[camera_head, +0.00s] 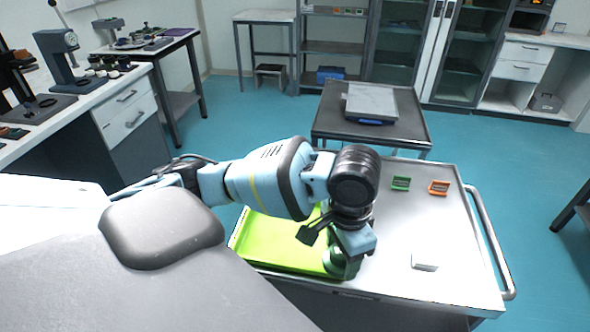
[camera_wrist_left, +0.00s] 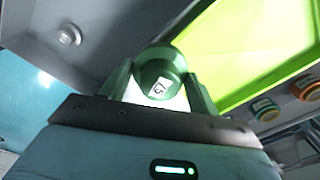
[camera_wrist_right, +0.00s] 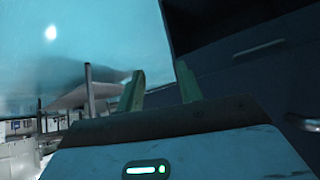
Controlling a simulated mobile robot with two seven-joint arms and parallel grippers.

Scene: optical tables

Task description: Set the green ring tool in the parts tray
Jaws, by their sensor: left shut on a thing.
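My left gripper (camera_head: 352,243) points down at the right end of the lime-green parts tray (camera_head: 275,252). It is shut on a round green piece, the green ring tool (camera_wrist_left: 160,72), which bears a white label and sits between the fingers in the left wrist view. The tool is partly hidden by the gripper in the head view, and I cannot tell whether it touches the tray. The tray also shows in the left wrist view (camera_wrist_left: 235,65). My right gripper (camera_wrist_right: 160,88) is open and empty in the right wrist view, and does not show in the head view.
The tray lies on a grey cart (camera_head: 455,240) with a rail on its right. A green frame-like piece (camera_head: 400,183), an orange one (camera_head: 438,188) and a white block (camera_head: 424,262) lie right of the tray. A dark table (camera_head: 330,125) stands behind.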

